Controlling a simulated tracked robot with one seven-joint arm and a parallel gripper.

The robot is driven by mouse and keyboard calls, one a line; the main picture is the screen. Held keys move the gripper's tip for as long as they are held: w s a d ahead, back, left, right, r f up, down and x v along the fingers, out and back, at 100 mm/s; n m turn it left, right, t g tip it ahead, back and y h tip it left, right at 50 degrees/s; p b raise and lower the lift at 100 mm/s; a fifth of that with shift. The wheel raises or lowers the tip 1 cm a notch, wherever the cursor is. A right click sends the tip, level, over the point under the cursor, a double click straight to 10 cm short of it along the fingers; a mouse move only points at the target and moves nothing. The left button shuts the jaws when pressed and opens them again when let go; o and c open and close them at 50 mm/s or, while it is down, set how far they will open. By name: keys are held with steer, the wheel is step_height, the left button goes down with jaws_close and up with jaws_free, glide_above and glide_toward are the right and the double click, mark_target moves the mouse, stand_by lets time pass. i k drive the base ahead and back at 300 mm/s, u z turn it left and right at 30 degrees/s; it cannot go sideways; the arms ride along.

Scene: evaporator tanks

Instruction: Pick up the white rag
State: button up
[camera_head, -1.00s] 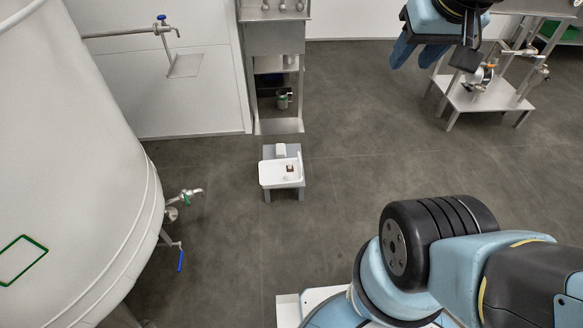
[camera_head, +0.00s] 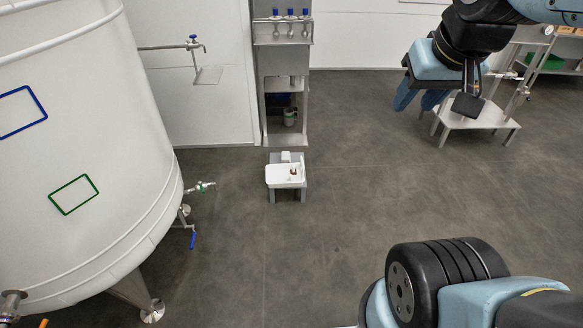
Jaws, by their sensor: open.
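A small white block-like item (camera_head: 286,157) sits at the back of a low grey stool (camera_head: 301,192), behind a white tray (camera_head: 272,181). It may be the folded white rag, but it is too small to tell for sure. The tray holds a small brown and white object (camera_head: 293,171). My gripper (camera_head: 419,100) hangs at the upper right with its blue fingers pointing down. Its fingers are apart and nothing shows between them. It is well to the right of the stool and appears higher.
A large white tank (camera_head: 95,150) with outlet valves (camera_head: 203,187) fills the left. A steel cabinet (camera_head: 284,65) stands behind the stool. A wheeled-looking steel stand (camera_head: 480,122) is behind my gripper. Grey floor (camera_head: 340,220) between stool and arm is clear.

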mark_target(285, 155)
steer(key=z, duration=0.5)
steer(key=i, duration=1)
steer(key=u, duration=0.3)
steer(key=k, duration=0.75)
steer(key=z, duration=0.35)
steer(key=i, duration=0.5)
steer(key=u, duration=0.05)
